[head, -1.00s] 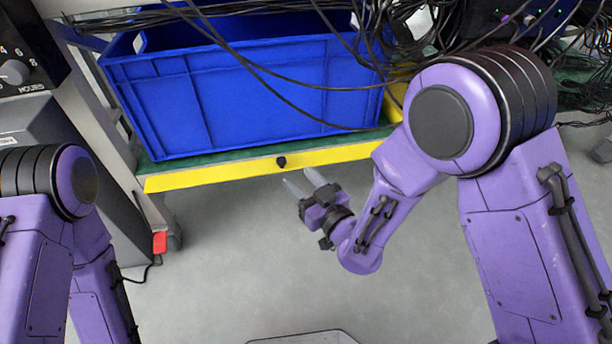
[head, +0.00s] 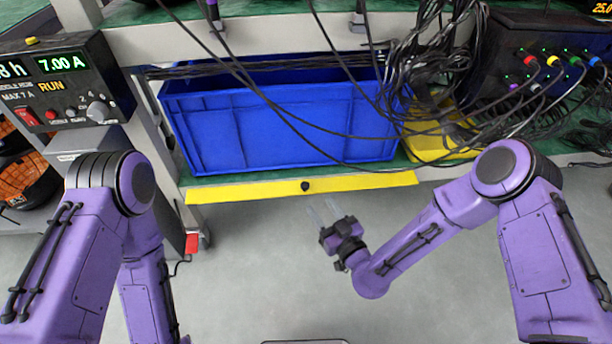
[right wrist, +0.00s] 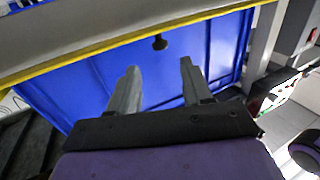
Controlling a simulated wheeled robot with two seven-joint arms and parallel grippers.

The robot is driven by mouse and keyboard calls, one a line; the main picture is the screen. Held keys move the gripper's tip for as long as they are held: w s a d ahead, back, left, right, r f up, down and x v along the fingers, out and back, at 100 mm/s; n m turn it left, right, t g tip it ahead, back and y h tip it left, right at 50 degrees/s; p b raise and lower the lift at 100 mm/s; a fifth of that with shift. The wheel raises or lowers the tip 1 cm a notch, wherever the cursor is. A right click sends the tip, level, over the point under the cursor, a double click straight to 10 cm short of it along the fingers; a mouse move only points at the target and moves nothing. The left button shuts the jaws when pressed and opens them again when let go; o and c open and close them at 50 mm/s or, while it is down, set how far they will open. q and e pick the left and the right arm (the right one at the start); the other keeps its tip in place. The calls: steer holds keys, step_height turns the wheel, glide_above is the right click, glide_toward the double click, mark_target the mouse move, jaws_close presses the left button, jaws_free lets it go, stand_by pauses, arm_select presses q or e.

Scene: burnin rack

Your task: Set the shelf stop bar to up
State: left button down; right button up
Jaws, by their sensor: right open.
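The shelf stop bar (head: 245,191) is a long yellow strip along the front edge of the lower shelf, below the blue bin. A small black knob (head: 305,186) sits near its middle. In the head view the bar's yellow face lies at and below the shelf edge. My right gripper (head: 321,209) is open and empty, just below and slightly right of the knob, apart from it. In the right wrist view the two spread fingers (right wrist: 158,82) point toward the bin, with the knob (right wrist: 160,43) beyond them beside the yellow edge (right wrist: 100,47). My left gripper is out of view.
A blue bin (head: 240,130) stands on the green shelf behind the bar. Loose black cables (head: 290,118) hang across it. A yellow tray (head: 425,145) sits right of it. A control box (head: 70,85) is at left. The floor below is clear.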

mark_target(307, 189)
steer(key=b+x, duration=0.2)
steer(key=x, duration=0.7)
steer(key=shift+w+a+f+b, duration=0.1)
steer(key=shift+w+f+b, duration=0.1)
steer(key=shift+b, duration=0.1)
steer(key=shift+w+a+r, duration=0.1)
steer(key=shift+w, duration=0.05)
jaws_close()
